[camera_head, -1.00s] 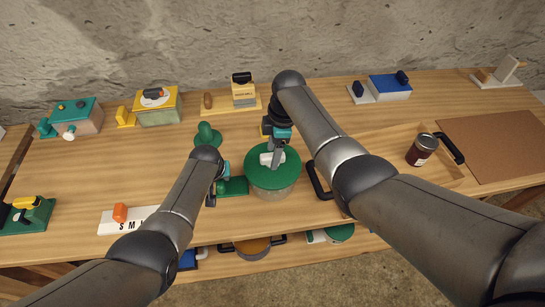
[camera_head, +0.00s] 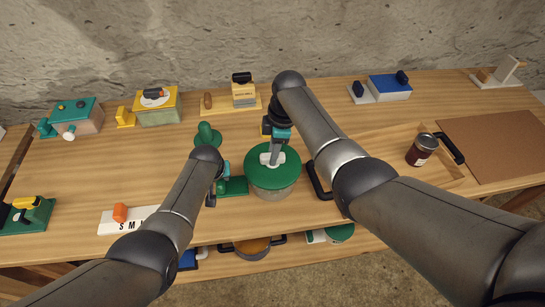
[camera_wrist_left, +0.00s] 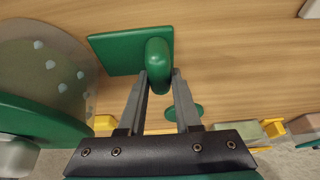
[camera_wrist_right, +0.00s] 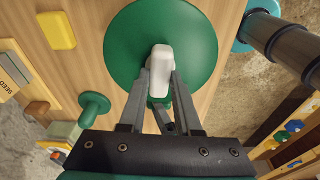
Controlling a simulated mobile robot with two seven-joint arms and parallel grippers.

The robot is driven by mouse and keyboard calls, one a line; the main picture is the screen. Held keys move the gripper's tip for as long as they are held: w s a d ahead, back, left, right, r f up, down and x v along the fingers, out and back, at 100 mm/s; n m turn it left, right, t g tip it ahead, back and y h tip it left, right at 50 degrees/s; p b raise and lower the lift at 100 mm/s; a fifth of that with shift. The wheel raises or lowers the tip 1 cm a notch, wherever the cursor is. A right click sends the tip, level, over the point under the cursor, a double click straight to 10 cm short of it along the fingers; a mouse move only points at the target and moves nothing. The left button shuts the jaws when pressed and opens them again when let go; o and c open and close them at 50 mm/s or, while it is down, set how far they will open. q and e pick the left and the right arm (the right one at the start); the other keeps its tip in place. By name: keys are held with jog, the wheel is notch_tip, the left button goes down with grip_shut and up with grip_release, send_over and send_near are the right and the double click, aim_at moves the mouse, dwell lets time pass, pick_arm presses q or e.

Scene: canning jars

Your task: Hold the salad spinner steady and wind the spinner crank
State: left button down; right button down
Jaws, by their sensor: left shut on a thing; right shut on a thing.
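The salad spinner has a round green lid (camera_head: 286,178) over a pale bowl and stands near the table's front edge. A white crank (camera_head: 265,158) sits on the lid; it also shows in the right wrist view (camera_wrist_right: 161,60). My right gripper (camera_head: 274,157) comes from above and is shut on the crank. A green post (camera_wrist_left: 158,55) rises from a green plate (camera_wrist_left: 112,52) beside the bowl. My left gripper (camera_head: 220,185) is shut on this post, left of the bowl. The pale bowl (camera_wrist_left: 50,62) shows at the left of the left wrist view.
A green knob-like piece (camera_head: 206,134) stands behind my left gripper. A jar with dark contents (camera_head: 421,150) sits in a wooden tray to the right, near a brown mat (camera_head: 495,148). Several boxed devices line the back.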

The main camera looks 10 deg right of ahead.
jog(key=m, duration=0.4)
jog(key=shift+t, duration=0.3)
jog(key=shift+s, duration=0.1)
jog(key=shift+m, duration=1.1)
jog(key=shift+m+t+h, duration=0.3)
jog(key=shift+m, duration=0.8)
jog(key=m, duration=0.3)
jog(key=shift+a, duration=0.1)
jog(key=shift+m+h, duration=0.3)
jog(key=shift+m, duration=0.5)
